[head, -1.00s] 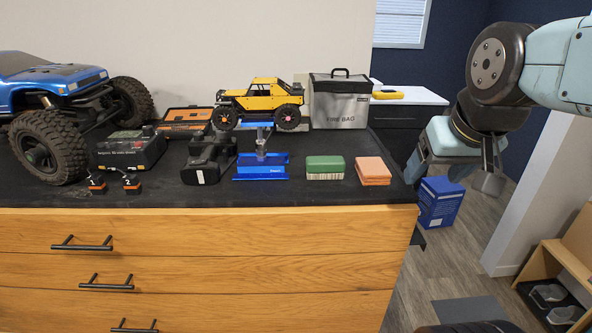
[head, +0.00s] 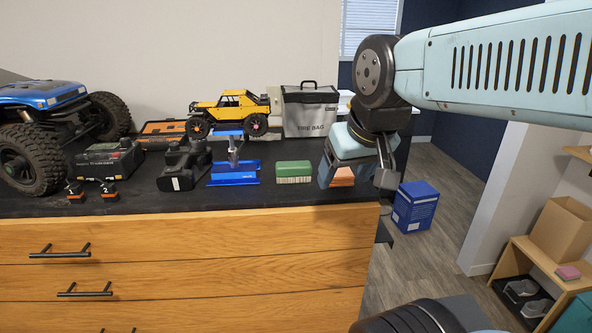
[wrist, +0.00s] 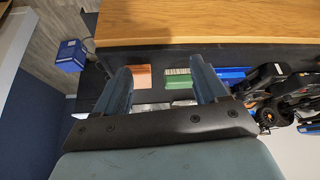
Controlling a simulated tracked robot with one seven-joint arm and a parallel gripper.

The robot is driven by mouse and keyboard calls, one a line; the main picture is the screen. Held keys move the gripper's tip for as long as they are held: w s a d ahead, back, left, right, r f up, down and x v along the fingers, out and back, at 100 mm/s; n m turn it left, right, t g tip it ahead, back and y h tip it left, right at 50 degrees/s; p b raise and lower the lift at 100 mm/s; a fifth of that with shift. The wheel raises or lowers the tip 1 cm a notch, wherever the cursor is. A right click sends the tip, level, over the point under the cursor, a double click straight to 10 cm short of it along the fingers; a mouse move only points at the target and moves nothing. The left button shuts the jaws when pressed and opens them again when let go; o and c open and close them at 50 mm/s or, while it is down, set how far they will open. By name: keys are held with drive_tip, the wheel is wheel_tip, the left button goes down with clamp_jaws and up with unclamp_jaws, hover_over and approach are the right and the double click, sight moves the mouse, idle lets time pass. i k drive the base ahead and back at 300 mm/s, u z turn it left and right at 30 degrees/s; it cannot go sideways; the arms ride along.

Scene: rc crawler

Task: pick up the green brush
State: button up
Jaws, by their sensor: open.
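The green brush (head: 294,170) lies on the black worktop near its right end, green block on top and pale bristles below. It also shows in the wrist view (wrist: 179,80), between my fingers and nearer the one on the right. My gripper (head: 352,180) is open and empty, to the right of the brush in the head view. An orange sponge-like block (head: 342,178) is partly hidden behind my gripper, and shows in the wrist view (wrist: 143,76) close to the other finger.
A blue metal stand (head: 235,172) is left of the brush. The wooden drawer front (head: 180,255) is below the worktop edge. A blue box (head: 415,206) stands on the floor at right.

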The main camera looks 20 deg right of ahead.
sight(294, 171)
drive_tip(key=u, duration=1.25)
drive_tip(key=k, duration=0.95)
drive_tip(key=z, duration=1.5)
drive_tip(key=i, duration=0.95)
